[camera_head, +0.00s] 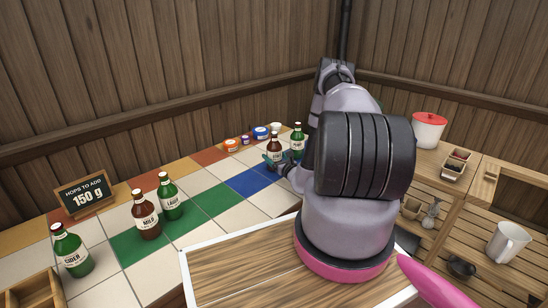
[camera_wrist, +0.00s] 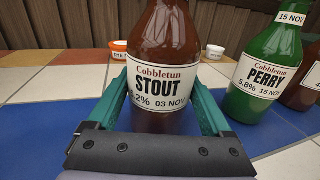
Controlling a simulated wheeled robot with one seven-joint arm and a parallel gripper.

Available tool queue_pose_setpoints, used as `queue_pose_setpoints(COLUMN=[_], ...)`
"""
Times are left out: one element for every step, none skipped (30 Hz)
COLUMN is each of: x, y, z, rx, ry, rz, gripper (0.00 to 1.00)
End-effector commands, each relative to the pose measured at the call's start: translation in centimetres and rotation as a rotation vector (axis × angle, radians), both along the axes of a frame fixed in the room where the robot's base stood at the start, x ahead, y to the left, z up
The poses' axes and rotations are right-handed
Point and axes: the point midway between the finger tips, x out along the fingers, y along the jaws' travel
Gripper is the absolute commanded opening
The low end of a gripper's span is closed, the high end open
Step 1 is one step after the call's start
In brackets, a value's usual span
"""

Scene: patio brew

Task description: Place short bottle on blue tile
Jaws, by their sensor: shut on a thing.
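My gripper (camera_wrist: 155,108) is shut on a brown bottle labelled STOUT (camera_wrist: 160,60), with teal fingers on both sides of its lower body. The bottle is upright; its base is hidden, and I cannot tell whether it touches the tiles. In the head view the brown bottle (camera_head: 275,147) is at the far end of the tiled counter, left of my arm. A green PERRY bottle (camera_wrist: 265,75) stands close on the right.
Another brown bottle (camera_wrist: 303,88) is partly cut off at the right edge. Small jars, including an orange-lidded one (camera_head: 231,145), stand behind. MILD (camera_head: 146,218), LAGER (camera_head: 170,200) and CIDER (camera_head: 71,252) bottles stand at left. White and green tiles between are clear.

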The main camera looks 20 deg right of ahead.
Motion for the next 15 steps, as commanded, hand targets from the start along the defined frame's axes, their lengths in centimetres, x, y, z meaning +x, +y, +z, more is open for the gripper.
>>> queue_pose_setpoints(x=[0.05, 0.05, 0.06, 0.02, 0.02, 0.01, 0.01, 0.01, 0.01, 0.01, 0.01, 0.01, 0.01, 0.01, -0.43], y=[-0.01, -0.02, -0.01, -0.01, -0.02, -0.01, -0.01, -0.01, -0.01, -0.01, -0.01, -0.01, -0.01, 0.0, -0.06], z=[-0.04, -0.13, -0.24, -0.25, -0.24, -0.24, -0.24, -0.24, -0.24, -0.24, -0.23, -0.16, -0.05, 0.13, -0.01], rx=[0.0, 0.0, 0.0, 0.0, 0.0, 0.0, 0.0, 0.0, 0.0, 0.0, 0.0, 0.0, 0.0, 0.0, 0.001], ry=[-0.002, -0.002, -0.002, 0.0, 0.0, 0.0, 0.0, 0.0, 0.0, 0.0, 0.0, 0.0, 0.0, 0.0, 0.002], rz=[0.0, 0.0, 0.0, 0.0, 0.0, 0.0, 0.0, 0.0, 0.0, 0.0, 0.0, 0.0, 0.0, 0.0, 0.0], gripper=[0.0, 0.0, 0.0, 0.96, 1.0, 1.0, 1.0, 1.0, 1.0, 1.0, 1.0, 1.0, 1.0, 1.0, 1.0])
